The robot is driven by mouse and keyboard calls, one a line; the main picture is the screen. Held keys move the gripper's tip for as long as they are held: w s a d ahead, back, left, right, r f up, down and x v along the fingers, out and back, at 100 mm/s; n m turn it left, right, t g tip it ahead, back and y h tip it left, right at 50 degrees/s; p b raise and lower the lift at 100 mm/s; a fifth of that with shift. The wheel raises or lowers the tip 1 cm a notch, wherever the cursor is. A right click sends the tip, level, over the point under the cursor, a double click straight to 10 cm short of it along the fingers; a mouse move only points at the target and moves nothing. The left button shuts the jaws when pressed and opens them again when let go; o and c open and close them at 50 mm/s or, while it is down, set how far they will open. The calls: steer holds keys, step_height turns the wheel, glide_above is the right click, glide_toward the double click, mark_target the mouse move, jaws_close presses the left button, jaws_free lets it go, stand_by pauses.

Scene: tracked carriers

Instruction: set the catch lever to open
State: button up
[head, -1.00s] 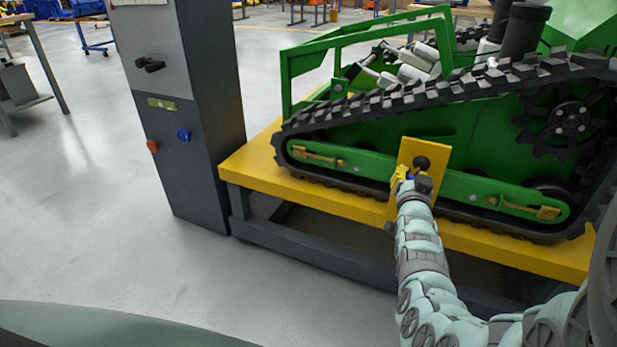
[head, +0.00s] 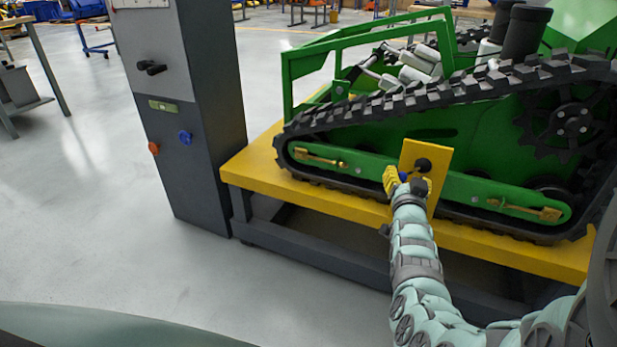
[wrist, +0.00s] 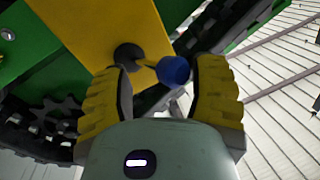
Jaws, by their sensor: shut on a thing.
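The catch lever is a short brass arm with a blue knob (wrist: 174,70) at its end, turning on a round black hub (head: 424,165). The hub sits on an upright yellow plate (head: 433,155) at the side of the tracked carrier. In the head view, the knob lies left of and slightly below the hub. My gripper (head: 404,182), with yellow-padded fingers, is at the plate's left edge. The fingers partly hide the lever in the head view.
The green tracked carrier (head: 480,125) stands on a yellow-topped bench (head: 255,165). A dark grey cabinet (head: 215,100) with knobs and buttons stands at the bench's left end. Open grey floor (head: 110,240) lies in front and to the left.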

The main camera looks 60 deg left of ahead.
steer(key=s+d+p, duration=0.1)
steer(key=s+p, duration=0.4)
steer(key=s, duration=1.2)
steer(key=shift+d, duration=0.35)
stand_by(0.7)
steer(key=shift+p, duration=0.35)
steer(key=v, duration=1.2)
stand_by(0.5)
